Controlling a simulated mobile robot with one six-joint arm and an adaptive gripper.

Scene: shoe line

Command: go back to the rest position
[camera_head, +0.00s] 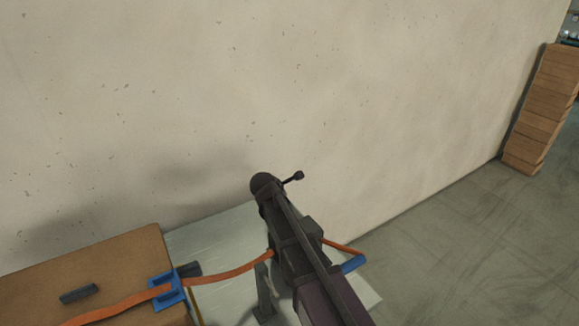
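No gripper fingers can be made out in the head view, and I cannot see how my gripper stands. A long dark assembly (290,245) rises from the bottom middle toward the wall, with a rounded black end and a small knobbed lever at its top. I cannot tell whether any of it is part of my arm.
A brown board or box top (95,265) lies at lower left, bearing a small dark block (79,294) and a blue bracket (168,290). An orange strap (225,274) runs toward the dark assembly. A pale wall (400,100) stands behind; stacked brown boxes (542,110) stand right. Floor is clear at lower right.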

